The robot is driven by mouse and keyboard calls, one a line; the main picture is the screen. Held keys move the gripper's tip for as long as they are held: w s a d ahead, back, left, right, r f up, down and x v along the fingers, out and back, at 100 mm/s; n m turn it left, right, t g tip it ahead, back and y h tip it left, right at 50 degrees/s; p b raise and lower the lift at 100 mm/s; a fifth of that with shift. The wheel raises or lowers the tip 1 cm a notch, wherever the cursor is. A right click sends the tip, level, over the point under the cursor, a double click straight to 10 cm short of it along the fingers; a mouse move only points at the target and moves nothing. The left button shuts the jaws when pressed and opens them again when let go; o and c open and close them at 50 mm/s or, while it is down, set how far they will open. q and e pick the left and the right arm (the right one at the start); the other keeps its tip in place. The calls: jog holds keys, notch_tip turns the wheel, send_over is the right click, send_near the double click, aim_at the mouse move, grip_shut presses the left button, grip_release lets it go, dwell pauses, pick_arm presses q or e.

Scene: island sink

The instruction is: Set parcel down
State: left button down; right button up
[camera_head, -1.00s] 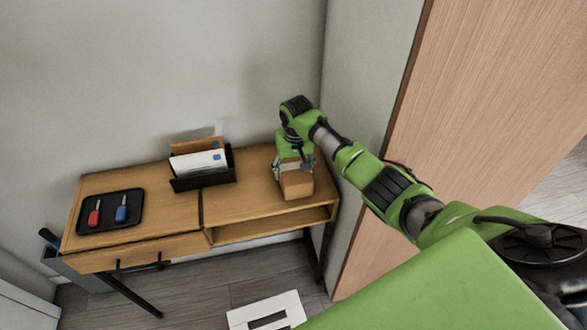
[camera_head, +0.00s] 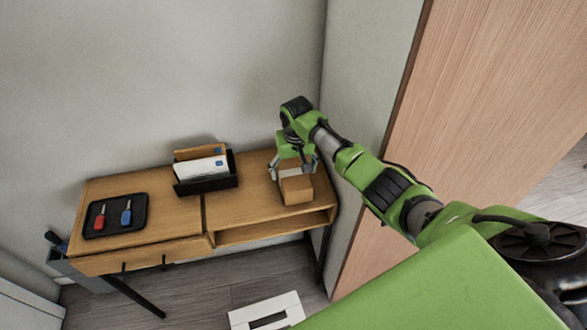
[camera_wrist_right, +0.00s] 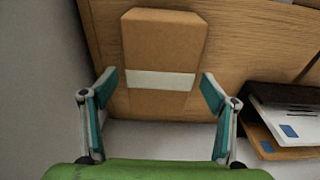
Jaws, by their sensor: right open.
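The parcel (camera_head: 297,189) is a small brown cardboard box with a pale band across it. It rests on the right end of the wooden desk (camera_head: 245,205). My right gripper (camera_head: 292,172) is just above and behind it, open. In the right wrist view the parcel (camera_wrist_right: 160,100) lies between the spread fingers of the gripper (camera_wrist_right: 157,92), with a gap on each side. My left gripper is not in view.
A black letter holder (camera_head: 207,186) with envelopes stands left of the parcel. A black tray (camera_head: 115,216) with a red and a blue-handled tool lies at the desk's left. A wall is close on the right. Bare desktop lies between holder and parcel.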

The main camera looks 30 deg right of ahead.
aim_at(294, 175)
jog(key=r+p, duration=0.6)
jog(key=shift+s+a+r, duration=0.1)
jog(key=shift+s+r, duration=0.1)
jog(key=shift+s, duration=0.2)
jog(key=shift+s+r+p, duration=0.15)
jog(key=shift+r+p, duration=0.15)
jog(key=shift+r, duration=1)
